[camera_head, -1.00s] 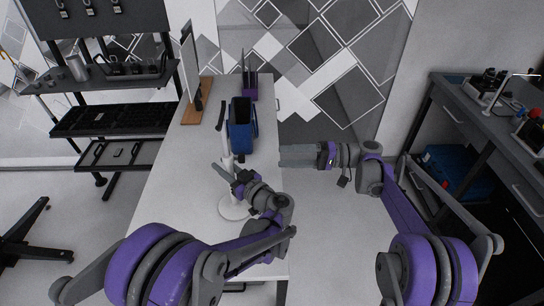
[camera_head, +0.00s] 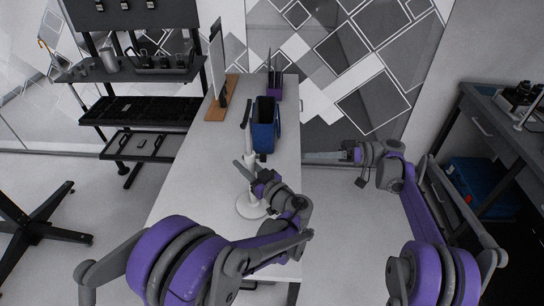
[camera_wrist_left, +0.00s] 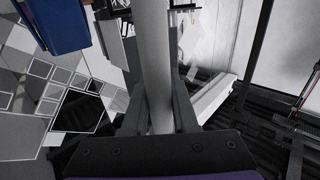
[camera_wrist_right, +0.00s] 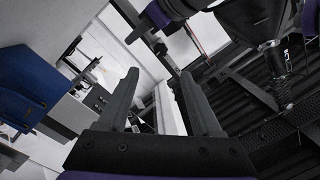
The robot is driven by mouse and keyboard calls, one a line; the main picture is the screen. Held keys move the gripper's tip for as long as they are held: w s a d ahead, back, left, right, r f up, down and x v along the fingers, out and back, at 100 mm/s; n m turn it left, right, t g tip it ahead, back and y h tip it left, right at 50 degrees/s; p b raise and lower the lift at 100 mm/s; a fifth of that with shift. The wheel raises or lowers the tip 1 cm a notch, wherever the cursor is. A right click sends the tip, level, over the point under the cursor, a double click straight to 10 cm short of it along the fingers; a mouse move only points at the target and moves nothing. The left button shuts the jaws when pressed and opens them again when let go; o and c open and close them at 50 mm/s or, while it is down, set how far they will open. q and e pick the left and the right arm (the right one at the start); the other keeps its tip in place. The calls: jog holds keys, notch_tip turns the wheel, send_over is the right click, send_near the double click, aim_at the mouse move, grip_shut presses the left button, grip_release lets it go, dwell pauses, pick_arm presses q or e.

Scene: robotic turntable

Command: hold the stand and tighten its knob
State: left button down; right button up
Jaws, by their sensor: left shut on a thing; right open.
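The white stand (camera_head: 251,206) has a round base on the table and an upright white pole with a dark part (camera_head: 246,114) at its top. I cannot make out the knob clearly. My left gripper (camera_head: 244,168) is shut on the stand's pole, above the base. In the left wrist view the pale pole (camera_wrist_left: 155,50) runs between the two fingers. My right gripper (camera_head: 308,157) is open and empty, to the right of the stand near the table's right edge, its fingers pointing left. The right wrist view shows nothing between its fingers (camera_wrist_right: 161,85).
A blue bin (camera_head: 264,136) stands on the white table (camera_head: 190,165) behind the stand. A monitor on a wooden board (camera_head: 213,114) and a purple holder (camera_head: 275,92) are farther back. A dark shelf rack (camera_head: 140,110) stands left, a workbench (camera_head: 497,125) right.

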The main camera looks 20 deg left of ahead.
aim_at(261, 157)
jog(key=s+a+n, duration=0.1)
jog(key=s+a, duration=0.2)
jog(key=a, duration=0.8)
jog(key=shift+s+a+n, duration=0.25)
jog(key=shift+n, duration=0.05)
grip_shut()
